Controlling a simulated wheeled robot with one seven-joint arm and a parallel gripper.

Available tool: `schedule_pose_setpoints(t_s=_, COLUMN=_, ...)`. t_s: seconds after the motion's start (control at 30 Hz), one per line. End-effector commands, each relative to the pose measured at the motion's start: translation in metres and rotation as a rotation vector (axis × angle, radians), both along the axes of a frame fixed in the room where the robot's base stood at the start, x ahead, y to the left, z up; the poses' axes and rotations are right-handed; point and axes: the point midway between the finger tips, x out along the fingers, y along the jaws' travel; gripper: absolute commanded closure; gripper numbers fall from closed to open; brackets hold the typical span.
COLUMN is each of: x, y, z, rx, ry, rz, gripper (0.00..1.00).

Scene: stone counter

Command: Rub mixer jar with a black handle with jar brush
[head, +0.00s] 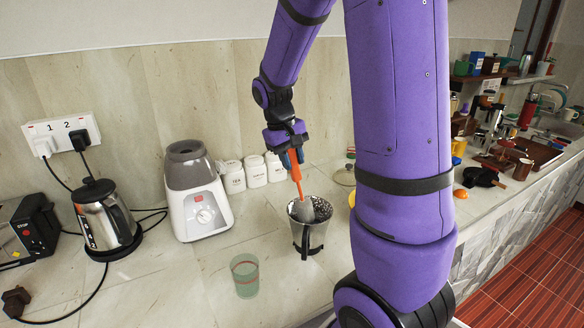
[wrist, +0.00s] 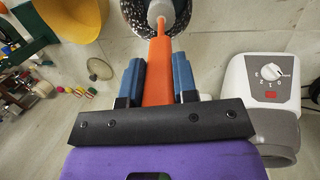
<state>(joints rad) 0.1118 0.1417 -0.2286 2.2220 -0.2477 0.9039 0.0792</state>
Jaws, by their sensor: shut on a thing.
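The mixer jar (head: 319,237) stands upright on the counter, a dark-speckled, see-through cup with a black handle (head: 306,243) facing the front. My gripper (head: 291,154) is above the jar and shut on the orange handle of the jar brush (head: 296,172). The brush points down, and its pale head (head: 303,209) is inside the jar mouth. In the wrist view the orange handle (wrist: 157,75) lies between the blue fingertips of my gripper (wrist: 158,80), and the jar's speckled inside (wrist: 135,20) shows at the top. Whether the brush head touches the jar wall is hard to tell.
A white and grey mixer base (head: 200,205) stands left of the jar, with white canisters (head: 254,171) behind. A green glass (head: 245,275) is at front left, a kettle (head: 105,220) further left. A yellow object (wrist: 70,15) is close beside the jar.

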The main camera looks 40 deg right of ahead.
Motion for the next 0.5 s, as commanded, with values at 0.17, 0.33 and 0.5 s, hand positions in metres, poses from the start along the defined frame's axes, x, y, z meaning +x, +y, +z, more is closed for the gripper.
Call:
schedule_pose_setpoints(t_s=0.17, x=0.001, y=0.000, z=0.016, rx=-0.001, ry=-0.003, rz=0.000, gripper=1.00)
schedule_pose_setpoints(t_s=0.33, x=0.000, y=0.000, z=0.030, rx=-0.001, ry=-0.002, rz=-0.001, gripper=1.00)
schedule_pose_setpoints(t_s=0.5, x=0.000, y=0.000, z=0.045, rx=0.000, ry=-0.002, rz=0.000, gripper=1.00)
